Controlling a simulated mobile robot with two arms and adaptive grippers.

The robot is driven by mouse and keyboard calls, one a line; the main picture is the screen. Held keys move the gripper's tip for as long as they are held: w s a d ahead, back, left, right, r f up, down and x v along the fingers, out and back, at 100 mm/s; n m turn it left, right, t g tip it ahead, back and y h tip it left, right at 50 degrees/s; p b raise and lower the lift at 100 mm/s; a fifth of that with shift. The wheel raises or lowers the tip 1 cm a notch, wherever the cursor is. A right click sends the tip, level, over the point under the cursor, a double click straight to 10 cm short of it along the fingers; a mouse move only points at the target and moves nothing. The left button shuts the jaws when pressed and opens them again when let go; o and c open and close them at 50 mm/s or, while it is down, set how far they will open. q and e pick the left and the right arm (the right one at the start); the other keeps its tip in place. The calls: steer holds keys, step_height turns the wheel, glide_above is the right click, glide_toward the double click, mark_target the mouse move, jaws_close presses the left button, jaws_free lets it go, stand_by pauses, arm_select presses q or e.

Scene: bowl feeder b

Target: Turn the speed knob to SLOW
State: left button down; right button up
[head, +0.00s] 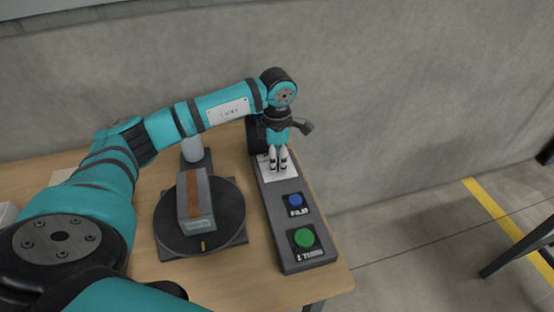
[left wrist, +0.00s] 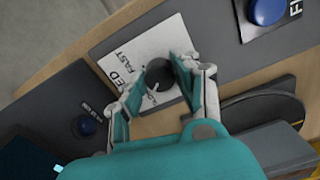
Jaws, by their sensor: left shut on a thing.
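The speed knob (left wrist: 158,73) is small, round and black with a white pointer line, and sits on a white label plate (left wrist: 112,50). In the left wrist view the pointer lies toward the lower left of the picture. FAST can be read on the plate; part of the lettering is covered by the fingers. My left gripper (head: 278,165) points down over the plate (head: 284,178) at the far part of the control panel. Its fingers (left wrist: 160,82) are shut on the knob, one on each side. In the head view the fingers hide the knob.
The grey panel (head: 274,212) also carries a blue button (head: 295,201) and a green button (head: 303,238), nearer than the plate. A dark round turntable (head: 222,232) with a grey, brown-topped block (head: 192,203) stands to the left on the wooden table (head: 146,238). A wall stands behind.

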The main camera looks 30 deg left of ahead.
arm_select(q)
steer(key=shift+n, duration=1.1)
steer(key=shift+r, duration=0.1)
steer(key=c, duration=1)
jaws_free()
steer(key=shift+o, duration=0.2)
step_height(320, 180, up, 12)
